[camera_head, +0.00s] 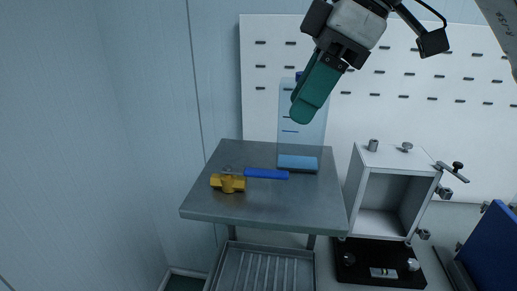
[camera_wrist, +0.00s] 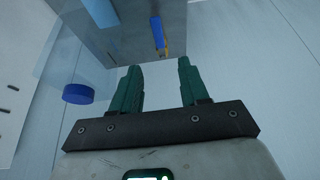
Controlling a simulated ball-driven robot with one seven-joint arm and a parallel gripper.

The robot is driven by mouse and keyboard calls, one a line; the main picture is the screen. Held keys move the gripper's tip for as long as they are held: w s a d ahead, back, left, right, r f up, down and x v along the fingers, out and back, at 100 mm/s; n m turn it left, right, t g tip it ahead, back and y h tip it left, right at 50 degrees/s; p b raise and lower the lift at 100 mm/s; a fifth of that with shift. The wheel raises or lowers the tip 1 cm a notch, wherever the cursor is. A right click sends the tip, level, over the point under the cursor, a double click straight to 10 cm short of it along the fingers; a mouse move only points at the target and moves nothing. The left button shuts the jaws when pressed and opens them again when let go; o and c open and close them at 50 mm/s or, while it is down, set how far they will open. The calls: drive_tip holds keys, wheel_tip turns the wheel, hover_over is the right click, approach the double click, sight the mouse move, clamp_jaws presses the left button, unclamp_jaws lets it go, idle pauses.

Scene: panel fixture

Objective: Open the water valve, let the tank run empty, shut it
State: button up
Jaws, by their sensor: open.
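The yellow valve (camera_head: 228,184) sits on the left part of the grey metal table. Its long blue handle (camera_head: 266,174) extends to the right from the valve's top. The clear tank (camera_head: 308,135) stands upright at the table's back right, with blue water (camera_head: 298,162) only at its bottom. My gripper (camera_head: 303,108) is high above the table, in front of the tank, and covers part of it. In the wrist view its two green fingers (camera_wrist: 158,82) are apart with nothing between them. The blue handle (camera_wrist: 157,32) shows beyond them, and the tank's blue cap (camera_wrist: 78,93) is at the left.
The grey table (camera_head: 265,208) has a bare front half. A white open-fronted box (camera_head: 385,190) with knobs stands to its right, above a black plate (camera_head: 375,262). A white slotted panel (camera_head: 262,85) is behind. A blue panel (camera_head: 492,250) stands at the far right.

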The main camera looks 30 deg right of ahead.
sight(267, 171)
drive_tip(key=x, duration=1)
drive_tip(key=shift+d+f, duration=0.15)
drive_tip(key=shift+f, duration=0.3)
clamp_jaws()
idle(0.3)
